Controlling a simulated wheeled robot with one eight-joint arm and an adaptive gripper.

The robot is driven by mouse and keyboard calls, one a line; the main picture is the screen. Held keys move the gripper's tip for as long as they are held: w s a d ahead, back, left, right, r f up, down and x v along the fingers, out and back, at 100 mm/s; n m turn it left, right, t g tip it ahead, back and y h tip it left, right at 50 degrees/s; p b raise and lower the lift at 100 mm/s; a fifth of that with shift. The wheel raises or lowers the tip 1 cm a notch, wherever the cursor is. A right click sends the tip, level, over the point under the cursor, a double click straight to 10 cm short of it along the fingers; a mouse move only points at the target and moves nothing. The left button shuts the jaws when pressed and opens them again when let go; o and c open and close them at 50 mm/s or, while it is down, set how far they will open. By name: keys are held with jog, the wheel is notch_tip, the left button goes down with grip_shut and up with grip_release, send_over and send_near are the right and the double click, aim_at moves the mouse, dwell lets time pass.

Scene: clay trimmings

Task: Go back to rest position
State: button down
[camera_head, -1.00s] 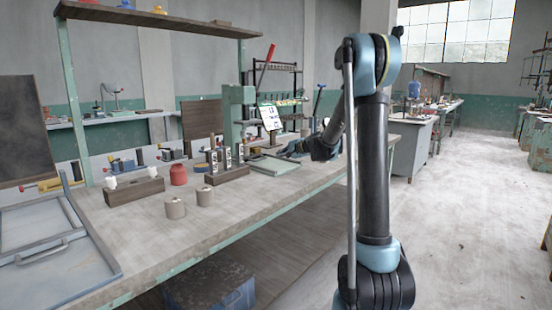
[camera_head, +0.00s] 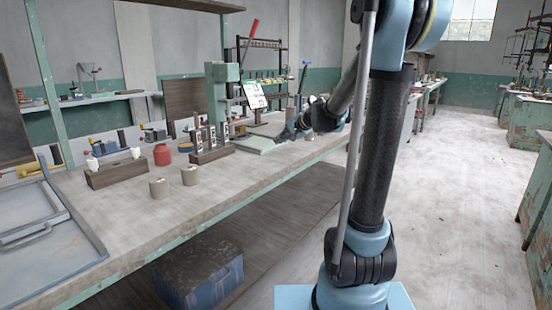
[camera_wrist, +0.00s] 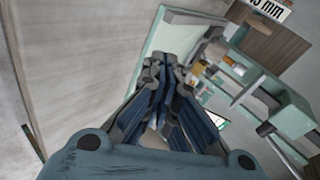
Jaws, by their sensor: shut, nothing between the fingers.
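My gripper (camera_head: 287,133) is at the end of my arm, over the far part of the long workbench (camera_head: 235,187), near the green press stand. It is small in the head view. In the wrist view my gripper (camera_wrist: 166,66) shows its blue fingers drawn together with nothing held between them. The wrist view looks at a slant across the grey bench top. Whether the fingertips touch anything cannot be told.
The green press (camera_head: 218,90) stands left of my gripper. Open floor lies to the right.

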jog(key=s+d+f+n+g+h, duration=0.2)
jog(key=s+d+f, duration=0.3)
jog(key=s, duration=0.8)
jog(key=s+d+f+n+g+h, duration=0.2)
jog(key=s+d+f, duration=0.4)
jog(key=s, duration=0.7)
jog(key=s+d+f+n+g+h, duration=0.1)
jog(key=s+d+f, duration=0.4)
jog(key=s, duration=0.9)
jog(key=d+n+h, duration=0.1)
jog(key=h, duration=0.1)
jog(key=shift+f+g+h, duration=0.15)
jog(key=shift+g+h, duration=0.15)
jog(key=shift+g, duration=0.1)
jog(key=shift+w+a+f, duration=0.1)
jog(key=shift+w+f, duration=0.1)
jog(key=shift+w, duration=0.3)
